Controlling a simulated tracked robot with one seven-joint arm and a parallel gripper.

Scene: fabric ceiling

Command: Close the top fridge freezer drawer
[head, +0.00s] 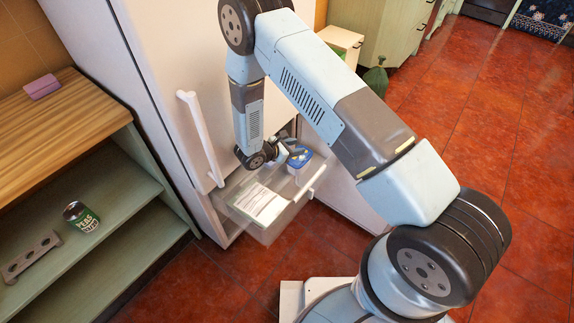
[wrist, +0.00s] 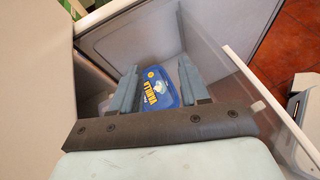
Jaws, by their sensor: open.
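The freezer drawer (head: 262,230) is a clear bin pulled out from the lower part of the white fridge (head: 180,60). It holds a flat white packet (head: 260,204) and a blue-lidded tub (head: 299,157). In the wrist view the tub (wrist: 160,88) reads "VANILLA". My gripper (head: 287,150) is over the drawer beside the tub. In the wrist view my gripper (wrist: 158,80) has its two fingers apart, with the tub showing between and beyond them. I cannot tell whether a finger touches the tub. The drawer's clear front with a pale rim (wrist: 252,85) is to the right in that view.
A white fridge handle (head: 200,138) stands out left of the drawer. At left, a wooden counter (head: 45,120) has a pink block, with a green can (head: 80,217) and a grey holed bar (head: 30,257) on the shelf below. Red tiled floor (head: 480,110) is open at right.

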